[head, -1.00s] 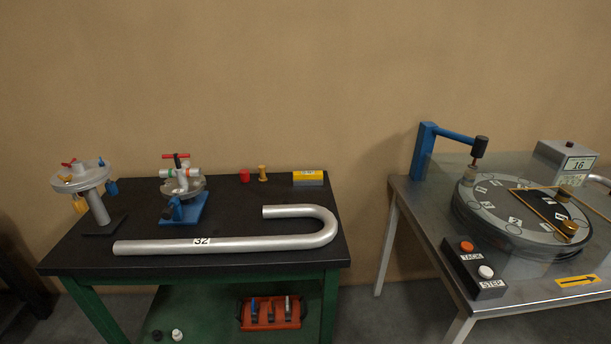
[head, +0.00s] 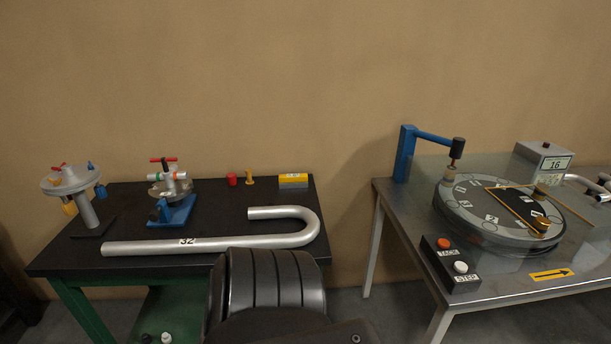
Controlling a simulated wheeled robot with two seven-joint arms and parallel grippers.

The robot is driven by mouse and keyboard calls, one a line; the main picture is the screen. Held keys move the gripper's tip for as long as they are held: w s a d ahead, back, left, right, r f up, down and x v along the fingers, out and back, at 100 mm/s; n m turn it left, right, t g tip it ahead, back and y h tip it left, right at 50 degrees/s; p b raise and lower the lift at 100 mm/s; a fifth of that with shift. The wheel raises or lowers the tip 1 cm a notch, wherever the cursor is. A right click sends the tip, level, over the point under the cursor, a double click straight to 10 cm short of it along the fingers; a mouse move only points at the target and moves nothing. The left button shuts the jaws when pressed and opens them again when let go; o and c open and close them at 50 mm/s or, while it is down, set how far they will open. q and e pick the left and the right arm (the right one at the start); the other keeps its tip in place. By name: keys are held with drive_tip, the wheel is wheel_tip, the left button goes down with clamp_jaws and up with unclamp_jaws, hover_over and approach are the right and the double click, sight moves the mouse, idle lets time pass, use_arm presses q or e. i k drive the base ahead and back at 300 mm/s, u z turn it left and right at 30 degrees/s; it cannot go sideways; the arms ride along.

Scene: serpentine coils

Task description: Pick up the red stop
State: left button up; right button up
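A small red cylinder (head: 232,179), which looks like the red stop, stands upright at the back of the black-topped table (head: 120,257). A brass-coloured peg (head: 250,177) stands just to its right, apart from it. Neither of my grippers is in view. A dark, ribbed part of my own arm rises from the bottom centre and covers the front edge of the table below the bent pipe; nothing covers the red cylinder.
A silver J-shaped pipe (head: 215,243) marked 32 lies in front of the red cylinder. A blue-based clamp fixture (head: 172,210) and a round stand (head: 65,181) are left. A yellow block (head: 293,180) is right. A metal table (head: 408,210) with a turntable stands further right.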

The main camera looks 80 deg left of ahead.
sight(232, 179)
drive_tip(key=z, duration=0.1)
drive_tip(key=k, duration=1.8)
drive_tip(key=u, duration=1.45)
